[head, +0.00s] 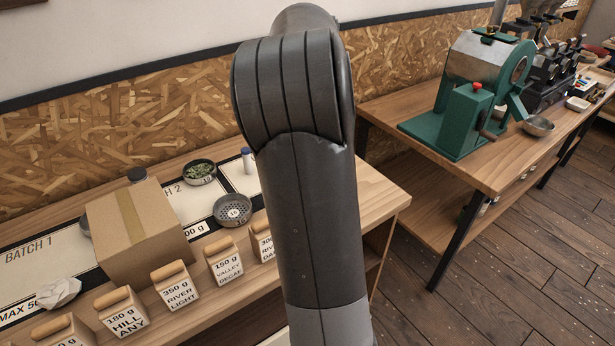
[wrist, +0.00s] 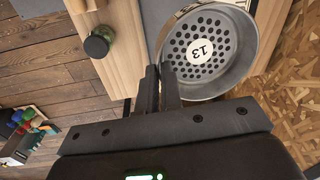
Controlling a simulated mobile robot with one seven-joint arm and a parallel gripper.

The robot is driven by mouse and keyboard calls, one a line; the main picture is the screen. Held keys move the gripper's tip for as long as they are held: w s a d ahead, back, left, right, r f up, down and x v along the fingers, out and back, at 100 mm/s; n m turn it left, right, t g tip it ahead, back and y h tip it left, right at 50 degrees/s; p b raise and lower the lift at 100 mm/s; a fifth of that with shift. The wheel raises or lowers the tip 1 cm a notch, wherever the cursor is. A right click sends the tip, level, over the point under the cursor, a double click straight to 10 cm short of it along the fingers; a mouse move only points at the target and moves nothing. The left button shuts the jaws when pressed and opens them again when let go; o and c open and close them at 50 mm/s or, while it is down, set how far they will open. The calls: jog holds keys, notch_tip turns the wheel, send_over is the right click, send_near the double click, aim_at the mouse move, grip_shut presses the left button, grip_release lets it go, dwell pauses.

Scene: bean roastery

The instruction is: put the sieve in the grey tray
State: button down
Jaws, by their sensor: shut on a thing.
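The sieve (wrist: 212,70) is a round grey metal pan with a perforated bottom and a white label reading 13, in the wrist view. My gripper (wrist: 161,82) is shut on its rim, with the fingers on either side of the wall at the lower left. In the head view my arm hides the gripper and the held sieve. Another perforated round pan (head: 232,210) stands on the bench; its label is too small to read. A flat grey surface (wrist: 157,15) shows beside the held sieve; I cannot tell if it is the grey tray.
A green roaster (head: 470,100) stands on the right bench. A dark round jar (wrist: 97,45) sits near a wooden edge; floor lies beyond.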

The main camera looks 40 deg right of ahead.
jog(key=s+d+f+m, duration=0.1)
jog(key=s+d+m, duration=0.2)
jog(key=s+d, duration=0.6)
notch_tip(320, 180, down, 10)
jog(key=a, duration=0.1)
jog(key=w+a+f, duration=0.2)
jog(key=w, duration=0.1)
jog(key=w+a+f, duration=0.1)
jog(key=w+f, duration=0.2)
jog(key=w+a+f, duration=0.2)
jog(key=w, duration=0.1)
jog(key=shift+w+a+f, duration=0.15)
jog(key=shift+a+f, duration=0.1)
jog(key=shift+a, duration=0.05)
jog(key=shift+f, duration=1.95)
jog(key=shift+f, duration=0.1)
jog(key=c, duration=1.6)
grip_release()
